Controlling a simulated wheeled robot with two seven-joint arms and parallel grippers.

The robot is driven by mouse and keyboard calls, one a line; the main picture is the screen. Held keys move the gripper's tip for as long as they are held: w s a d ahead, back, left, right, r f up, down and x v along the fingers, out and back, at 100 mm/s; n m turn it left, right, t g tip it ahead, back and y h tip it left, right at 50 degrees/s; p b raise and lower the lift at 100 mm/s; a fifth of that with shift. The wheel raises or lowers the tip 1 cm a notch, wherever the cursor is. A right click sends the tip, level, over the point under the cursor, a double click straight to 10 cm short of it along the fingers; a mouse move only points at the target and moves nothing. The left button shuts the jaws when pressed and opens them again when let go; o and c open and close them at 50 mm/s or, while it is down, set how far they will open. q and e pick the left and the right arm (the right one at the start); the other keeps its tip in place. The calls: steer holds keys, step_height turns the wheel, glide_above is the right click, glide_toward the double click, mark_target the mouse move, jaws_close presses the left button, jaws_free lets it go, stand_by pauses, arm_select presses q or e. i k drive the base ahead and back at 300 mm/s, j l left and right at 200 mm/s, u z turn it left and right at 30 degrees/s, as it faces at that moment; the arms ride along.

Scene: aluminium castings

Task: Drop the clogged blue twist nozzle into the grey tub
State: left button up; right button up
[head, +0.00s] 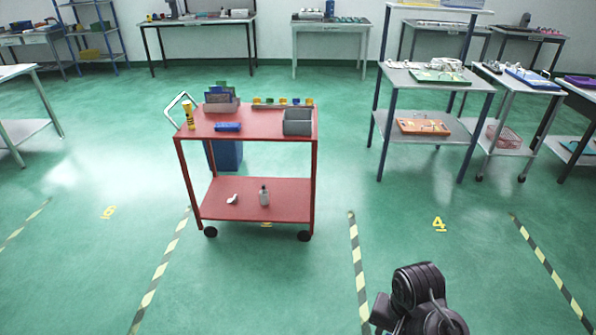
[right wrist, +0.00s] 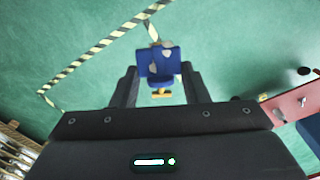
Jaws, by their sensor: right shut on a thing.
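My right gripper (right wrist: 160,80) is shut on the blue twist nozzle (right wrist: 172,66) in the right wrist view. The nozzle is a blue piece with greyish patches and a small yellow part at its near end. It is held over green floor, clear of any surface. The grey tub (head: 298,128) stands at the right end of the red cart's top shelf in the head view. My right arm shows at the bottom right of the head view, well short of the cart. The nozzle cannot be made out there. My left gripper is in neither view.
The red cart (head: 258,133) also bears a yellow tube (head: 189,116), a blue block (head: 228,127), a grey holder (head: 221,106) and a row of coloured pieces (head: 282,101). A bottle (head: 264,197) stands on its lower shelf. Open floor (head: 290,285) lies before the cart.

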mark_target(292, 133)
steer(key=i+j, duration=0.15)
steer(key=i, duration=0.4)
steer(key=i+j, duration=0.1)
steer(key=i, duration=0.45)
steer(key=i+j+z, duration=0.1)
steer(key=i, duration=0.45)
